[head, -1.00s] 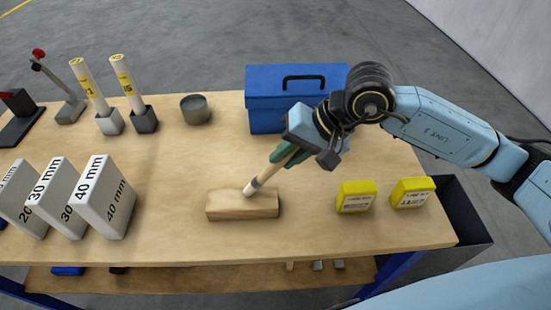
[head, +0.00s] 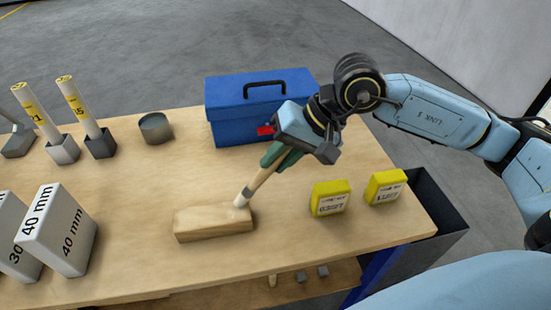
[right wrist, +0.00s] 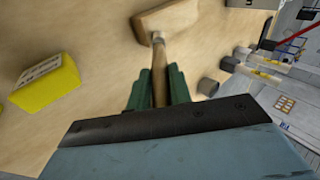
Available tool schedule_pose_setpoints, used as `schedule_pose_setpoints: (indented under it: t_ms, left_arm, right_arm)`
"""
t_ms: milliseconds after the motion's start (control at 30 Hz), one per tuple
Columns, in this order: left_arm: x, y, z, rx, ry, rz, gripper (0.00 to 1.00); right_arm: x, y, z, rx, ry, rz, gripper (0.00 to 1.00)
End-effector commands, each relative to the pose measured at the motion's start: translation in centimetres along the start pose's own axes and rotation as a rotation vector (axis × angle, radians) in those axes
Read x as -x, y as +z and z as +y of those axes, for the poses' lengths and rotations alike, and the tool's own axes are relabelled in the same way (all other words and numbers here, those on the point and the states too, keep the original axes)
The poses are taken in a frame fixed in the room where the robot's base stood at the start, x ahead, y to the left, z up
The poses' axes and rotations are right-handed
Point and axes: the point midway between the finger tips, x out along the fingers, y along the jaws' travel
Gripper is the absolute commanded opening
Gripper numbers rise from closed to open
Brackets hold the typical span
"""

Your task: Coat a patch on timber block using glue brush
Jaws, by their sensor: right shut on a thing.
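The timber block (head: 212,224) lies on the table in front of my right gripper; it also shows at the top of the right wrist view (right wrist: 178,18). My right gripper (head: 272,160) has green fingers and is shut on the wooden handle of the glue brush (head: 257,184). The brush slants down to the left, its pale tip at the top of the block near the right end. It seems to touch the block, and I see no clear glue patch there. In the right wrist view the brush (right wrist: 158,55) runs from the green fingers (right wrist: 157,85) to the block. My left gripper is not in view.
A blue toolbox (head: 228,128) stands behind the gripper. Two yellow boxes (head: 330,198) (head: 386,187) sit to the right. A grey cup (head: 156,129), upright tubes in holders (head: 101,143) and white gauge blocks (head: 58,232) stand left. A dark bin (head: 440,210) is beyond the right edge.

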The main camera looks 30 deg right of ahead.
Motion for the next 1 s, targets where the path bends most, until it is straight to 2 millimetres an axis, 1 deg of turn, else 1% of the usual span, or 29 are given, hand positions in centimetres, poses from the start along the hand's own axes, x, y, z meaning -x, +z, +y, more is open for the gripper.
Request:
schedule_pose_setpoints:
  t_ms: [167, 700, 800, 1000]
  left_arm:
    - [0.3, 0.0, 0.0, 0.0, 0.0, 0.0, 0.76]
    - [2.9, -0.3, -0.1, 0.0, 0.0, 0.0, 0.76]
    - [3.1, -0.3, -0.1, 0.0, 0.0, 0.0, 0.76]
    - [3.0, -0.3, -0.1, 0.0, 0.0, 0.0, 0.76]
  right_arm:
    - [0.3, -0.1, -0.3, 0.0, -0.001, 0.0, 0.0]
    - [4.6, -0.6, -3.4, 0.001, -0.001, 0.001, 0.0]
    - [4.9, -0.6, -3.6, 0.001, -0.001, 0.0, 0.0]
    - [4.8, -0.6, -3.5, 0.0, -0.001, 0.0, 0.0]
